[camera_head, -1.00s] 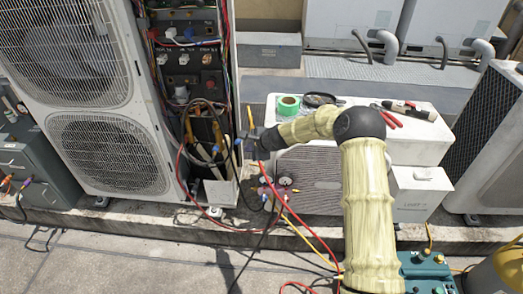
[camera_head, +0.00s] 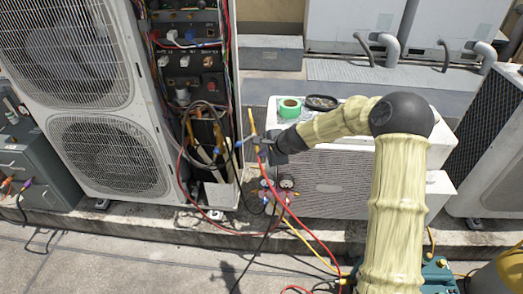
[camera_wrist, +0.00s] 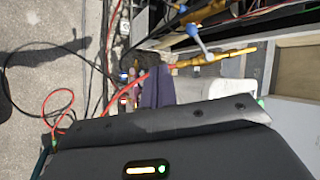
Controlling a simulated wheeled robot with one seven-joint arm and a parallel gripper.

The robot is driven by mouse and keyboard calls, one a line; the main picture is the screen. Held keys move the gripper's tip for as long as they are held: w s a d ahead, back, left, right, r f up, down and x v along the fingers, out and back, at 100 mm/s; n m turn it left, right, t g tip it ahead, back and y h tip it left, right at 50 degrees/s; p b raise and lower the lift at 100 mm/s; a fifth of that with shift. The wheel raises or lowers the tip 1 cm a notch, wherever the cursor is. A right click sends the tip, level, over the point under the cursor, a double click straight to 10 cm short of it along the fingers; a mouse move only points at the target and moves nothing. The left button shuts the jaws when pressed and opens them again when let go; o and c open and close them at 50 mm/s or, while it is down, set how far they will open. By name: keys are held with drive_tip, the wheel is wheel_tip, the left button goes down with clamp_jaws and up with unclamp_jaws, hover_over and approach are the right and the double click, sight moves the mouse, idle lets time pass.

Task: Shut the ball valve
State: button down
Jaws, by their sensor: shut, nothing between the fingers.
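A red hose (camera_wrist: 137,80) joins one end of the valve. My gripper (camera_wrist: 155,70) is shut and empty, its dark fingers close to the valve and hose end. Whether they touch it I cannot tell. In the head view my gripper (camera_head: 268,144) is just right of the valve.
The tall condenser (camera_head: 108,155) with exposed wiring stands left. A low white unit (camera_head: 335,180) is behind my arm, with green tape (camera_head: 289,107) and a black dish (camera_head: 321,102) on top. Gauges (camera_head: 286,181) and loose hoses hang below the valve. Paving in front is mostly clear.

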drive_tip(key=s+d+r+n+g+h, duration=0.1)
drive_tip(key=s+d+n, duration=0.3)
drive_tip(key=s, duration=0.6)
drive_tip(key=s+d+r+n+g+h, duration=0.1)
drive_tip(key=s+d+r+n+h, duration=0.2)
drive_tip(key=s+d+n, duration=0.2)
drive_tip(key=s+d+r+n+g+h, duration=0.1)
drive_tip(key=s+d+n, duration=0.3)
drive_tip(key=s+d, duration=0.5)
drive_tip(key=s+r+h, duration=0.1)
drive_tip(key=s, duration=0.6)
drive_tip(key=shift+s+d+r, duration=0.15)
drive_tip(key=shift+d+r, duration=0.15)
